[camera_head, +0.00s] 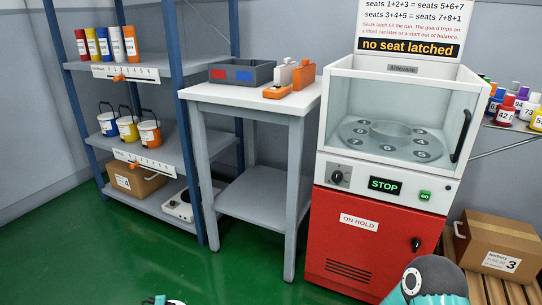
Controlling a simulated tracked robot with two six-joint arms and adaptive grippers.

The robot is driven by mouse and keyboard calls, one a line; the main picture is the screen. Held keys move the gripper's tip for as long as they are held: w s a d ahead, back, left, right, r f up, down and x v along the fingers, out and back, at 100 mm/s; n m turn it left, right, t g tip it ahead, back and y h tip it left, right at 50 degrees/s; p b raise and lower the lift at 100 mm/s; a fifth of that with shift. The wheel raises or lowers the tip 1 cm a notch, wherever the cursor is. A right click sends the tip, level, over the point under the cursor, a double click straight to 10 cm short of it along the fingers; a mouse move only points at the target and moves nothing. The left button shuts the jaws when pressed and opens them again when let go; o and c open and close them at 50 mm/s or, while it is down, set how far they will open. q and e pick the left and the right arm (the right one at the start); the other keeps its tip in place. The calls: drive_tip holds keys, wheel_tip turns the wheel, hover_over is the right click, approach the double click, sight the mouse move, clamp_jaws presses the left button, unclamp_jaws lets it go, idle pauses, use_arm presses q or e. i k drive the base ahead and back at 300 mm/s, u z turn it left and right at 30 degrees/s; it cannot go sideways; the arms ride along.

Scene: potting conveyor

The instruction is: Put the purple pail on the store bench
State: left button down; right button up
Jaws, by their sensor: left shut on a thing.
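My left gripper (157,300) shows only as teal and black tips at the bottom edge. It is shut on a white-edged thing (176,302), almost wholly cut off by the frame; I cannot tell its colour below the edge. No purple surface of a pail shows. A white-topped bench (205,93) with grey legs stands in the middle, well beyond the gripper; no label on it tells whether it is the store bench. My right gripper is out of view.
A shelf rack at left holds blue (107,124), yellow (127,129) and orange (150,134) pails. The bench bears a grey tray (241,84) and orange and white items; its front left is bare. A red-based machine (340,241) stands at right. Green floor (150,255) is open.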

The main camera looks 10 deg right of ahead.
sight(224, 89)
drive_tip(key=z, duration=0.1)
drive_tip(key=i, duration=1)
drive_tip(key=u, duration=0.1)
